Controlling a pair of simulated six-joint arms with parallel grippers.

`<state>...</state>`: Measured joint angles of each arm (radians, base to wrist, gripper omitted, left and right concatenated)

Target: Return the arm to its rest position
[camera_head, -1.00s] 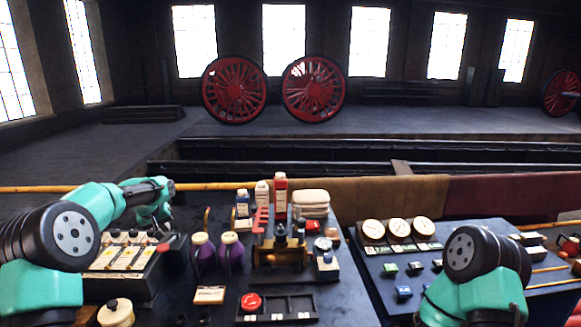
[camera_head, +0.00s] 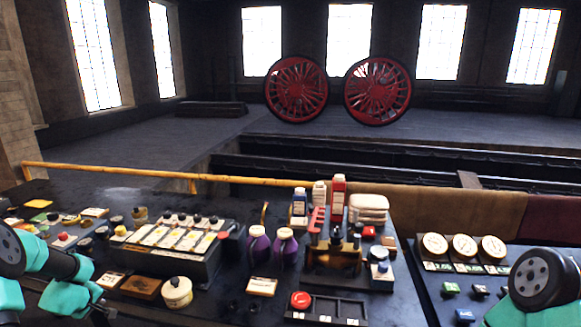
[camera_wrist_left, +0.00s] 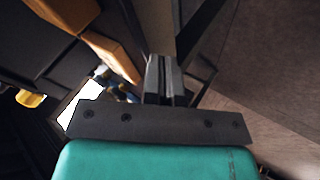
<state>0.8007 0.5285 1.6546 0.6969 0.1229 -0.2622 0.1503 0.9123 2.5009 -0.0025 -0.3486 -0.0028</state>
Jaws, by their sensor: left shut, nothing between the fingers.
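My left arm is at the far lower left of the head view, folded low at the table's near left part. Its gripper (camera_wrist_left: 164,80) shows clearly in the left wrist view, with its two dark fingers together and nothing between them. In the head view its fingers are too small and dark to make out. My right arm shows only as a dark and teal link at the lower right edge of the head view; its gripper is out of the picture.
Near my left arm are a cream pot (camera_head: 177,293), a wooden box (camera_head: 141,287) and a panel with several levers (camera_head: 171,247). Purple bottles (camera_head: 285,249), a brass fixture (camera_head: 335,262) and a compartment tray (camera_head: 328,308) stand to the right. Three gauges (camera_head: 464,248) sit on another board.

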